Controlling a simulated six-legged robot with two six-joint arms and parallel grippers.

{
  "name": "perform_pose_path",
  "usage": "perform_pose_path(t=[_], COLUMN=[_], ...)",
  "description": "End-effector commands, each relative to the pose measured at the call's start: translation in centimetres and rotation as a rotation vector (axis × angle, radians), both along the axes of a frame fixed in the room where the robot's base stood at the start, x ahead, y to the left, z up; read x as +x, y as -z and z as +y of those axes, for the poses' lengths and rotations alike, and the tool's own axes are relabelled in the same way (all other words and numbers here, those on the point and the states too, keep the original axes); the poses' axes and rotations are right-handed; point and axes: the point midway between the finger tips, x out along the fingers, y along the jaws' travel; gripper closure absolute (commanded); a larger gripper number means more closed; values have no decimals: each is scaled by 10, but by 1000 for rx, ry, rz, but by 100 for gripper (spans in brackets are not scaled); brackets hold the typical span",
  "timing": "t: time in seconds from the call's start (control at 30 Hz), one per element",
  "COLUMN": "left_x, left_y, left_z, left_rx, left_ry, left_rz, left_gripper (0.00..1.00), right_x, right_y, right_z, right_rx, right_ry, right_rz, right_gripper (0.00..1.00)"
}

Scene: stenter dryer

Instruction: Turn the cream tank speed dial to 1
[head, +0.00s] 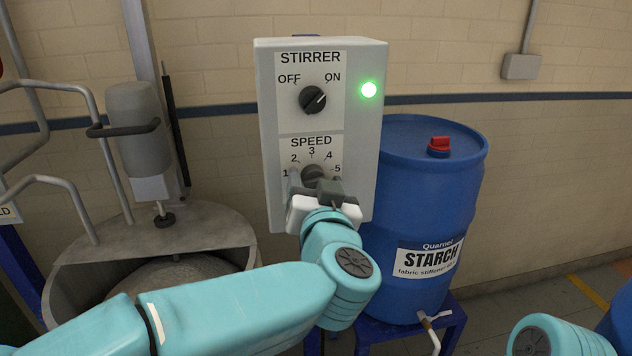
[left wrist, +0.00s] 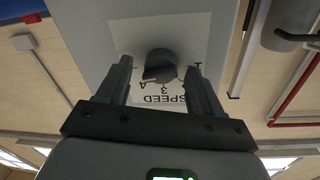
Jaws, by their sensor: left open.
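The stirrer knob's pointer leans toward ON, and a green lamp (head: 369,89) is lit. My left gripper (head: 314,182) is at the speed dial, its two fingers apart on either side. In the left wrist view the dial (left wrist: 160,65) sits between the open fingers (left wrist: 160,88), with gaps visible. The dial's pointer is hidden, so its setting cannot be read. My right gripper is not visible.
A steel tank (head: 200,225) with a stirrer motor (head: 136,115) stands left of the box. A blue starch drum (head: 425,190) with a red cap stands close behind the box on the right, on a blue stand (head: 450,325).

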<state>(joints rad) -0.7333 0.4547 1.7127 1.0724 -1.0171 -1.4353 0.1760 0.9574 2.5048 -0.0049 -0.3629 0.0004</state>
Motion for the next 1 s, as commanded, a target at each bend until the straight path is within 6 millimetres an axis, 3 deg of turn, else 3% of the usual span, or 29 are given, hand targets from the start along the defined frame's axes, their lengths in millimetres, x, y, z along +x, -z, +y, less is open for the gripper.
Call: perform_pose_path(t=[0.23,0.4,0.73,1.0], left_x=[2,2,2,2], left_y=[0,0,0,2], left_z=[0,0,0,1], left_rx=[0,0,-30,-184], left_ry=[-1,-1,-1,-2], left_rz=[0,0,-6,-37], left_gripper=[37,88,88,88], right_x=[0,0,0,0], right_y=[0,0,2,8], right_z=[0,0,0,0], right_rx=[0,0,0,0], right_ry=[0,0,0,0], right_rz=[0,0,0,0], right_gripper=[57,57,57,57])
